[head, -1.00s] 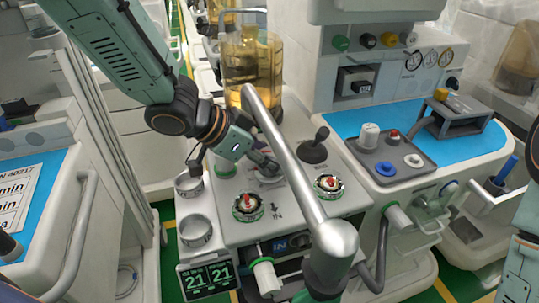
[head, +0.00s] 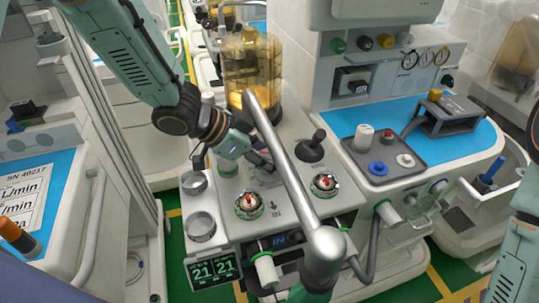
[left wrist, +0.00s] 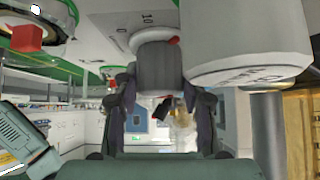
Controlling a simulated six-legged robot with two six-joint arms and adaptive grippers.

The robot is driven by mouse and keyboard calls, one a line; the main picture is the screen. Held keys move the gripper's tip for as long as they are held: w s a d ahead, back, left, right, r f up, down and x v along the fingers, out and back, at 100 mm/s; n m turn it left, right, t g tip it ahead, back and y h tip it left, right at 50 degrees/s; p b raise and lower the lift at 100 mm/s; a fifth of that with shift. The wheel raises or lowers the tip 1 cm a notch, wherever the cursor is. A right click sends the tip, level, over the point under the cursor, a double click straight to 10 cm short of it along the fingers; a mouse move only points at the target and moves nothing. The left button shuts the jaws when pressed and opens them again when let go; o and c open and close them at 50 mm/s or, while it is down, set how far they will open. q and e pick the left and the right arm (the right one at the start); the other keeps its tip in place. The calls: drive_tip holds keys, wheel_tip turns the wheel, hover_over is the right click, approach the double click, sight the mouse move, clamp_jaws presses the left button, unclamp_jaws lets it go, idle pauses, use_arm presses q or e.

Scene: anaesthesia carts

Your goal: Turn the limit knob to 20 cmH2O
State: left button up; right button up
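The limit knob is a grey cylinder (left wrist: 156,68) with a red mark behind it, on a pale dial plate (left wrist: 145,20) printed with "10", in the left wrist view. My left gripper (left wrist: 159,92) has one finger on each side of the knob, apparently touching it. In the head view, my left gripper (head: 262,164) reaches down to the dial on the cart top (head: 283,212), and the gripper and a metal tube hide most of the knob. Its pointer reading cannot be made out.
A thick metal tube (head: 290,165) crosses close to the right of my left gripper. Two red-pointer valves (head: 248,205) (head: 324,184) flank the dial's front. An amber canister (head: 252,68) stands behind.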

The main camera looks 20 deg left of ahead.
sight(263, 154)
use_arm(q)
drive_tip(key=o, duration=0.4)
drive_tip(key=shift+o, duration=0.2)
drive_tip(key=shift+v, duration=3.75)
drive_tip(key=shift+s, duration=0.1)
